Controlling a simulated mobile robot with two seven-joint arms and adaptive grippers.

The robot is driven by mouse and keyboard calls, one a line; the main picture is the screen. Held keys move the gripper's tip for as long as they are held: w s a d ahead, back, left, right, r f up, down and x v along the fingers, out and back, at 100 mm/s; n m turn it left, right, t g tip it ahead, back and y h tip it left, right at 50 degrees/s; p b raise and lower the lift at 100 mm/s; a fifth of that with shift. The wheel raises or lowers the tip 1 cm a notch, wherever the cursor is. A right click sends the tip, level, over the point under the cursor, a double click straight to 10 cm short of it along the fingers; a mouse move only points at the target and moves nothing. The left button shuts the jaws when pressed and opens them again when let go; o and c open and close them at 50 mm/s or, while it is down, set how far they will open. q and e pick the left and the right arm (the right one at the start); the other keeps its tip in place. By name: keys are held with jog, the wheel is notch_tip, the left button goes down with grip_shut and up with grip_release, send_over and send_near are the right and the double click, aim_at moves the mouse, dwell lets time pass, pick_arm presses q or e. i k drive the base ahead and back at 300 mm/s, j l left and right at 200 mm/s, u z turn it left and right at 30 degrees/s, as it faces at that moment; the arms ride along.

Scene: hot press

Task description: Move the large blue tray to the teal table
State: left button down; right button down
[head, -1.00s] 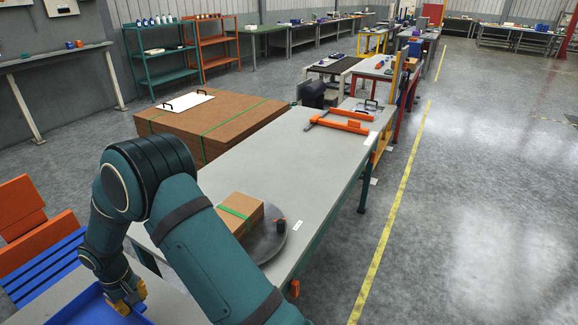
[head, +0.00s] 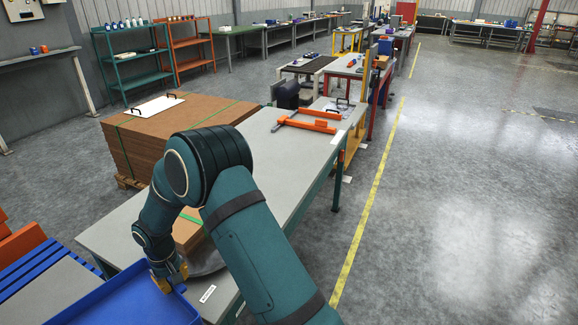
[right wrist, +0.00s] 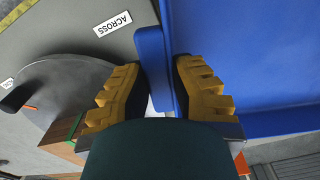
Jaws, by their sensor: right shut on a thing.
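The large blue tray (head: 125,305) is at the lower left of the head view, cut off by the bottom edge. It also fills the right side of the right wrist view (right wrist: 260,75). My right gripper (head: 170,276) is shut on the tray's side wall, which shows between its yellow fingers in the right wrist view (right wrist: 156,70). The teal table (head: 262,150) has a grey top and teal legs. The tray overlaps its near end in the head view; I cannot tell whether they touch. My left gripper is out of view.
A cardboard box (head: 187,233) and a dark round plate (head: 208,261) are on the table, partly behind my arm. An orange frame (head: 308,122) lies at the far end. A strapped brown stack (head: 140,150) stands left. The floor right is clear.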

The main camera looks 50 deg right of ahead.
aim_at(270, 167)
jog(key=l+z, duration=0.15)
jog(key=z, duration=0.25)
jog(key=l+z, duration=0.15)
jog(key=z, duration=0.3)
jog(key=l+z, duration=0.2)
jog(key=z, duration=0.2)
jog(key=l+z, duration=0.15)
jog(key=z, duration=0.25)
jog(key=l+z, duration=0.15)
jog(key=z, duration=0.25)
jog(key=i+l+z, duration=0.1)
jog(key=z, duration=0.25)
jog(key=i+z, duration=0.35)
jog(key=i+u, duration=0.25)
jog(key=i, duration=0.35)
jog(key=i+l+u, duration=0.25)
jog(key=i, duration=0.35)
jog(key=i+u, duration=0.7)
jog(key=u, duration=0.15)
jog(key=i+l+u, duration=0.1)
jog(key=u, duration=0.25)
jog(key=i, duration=0.05)
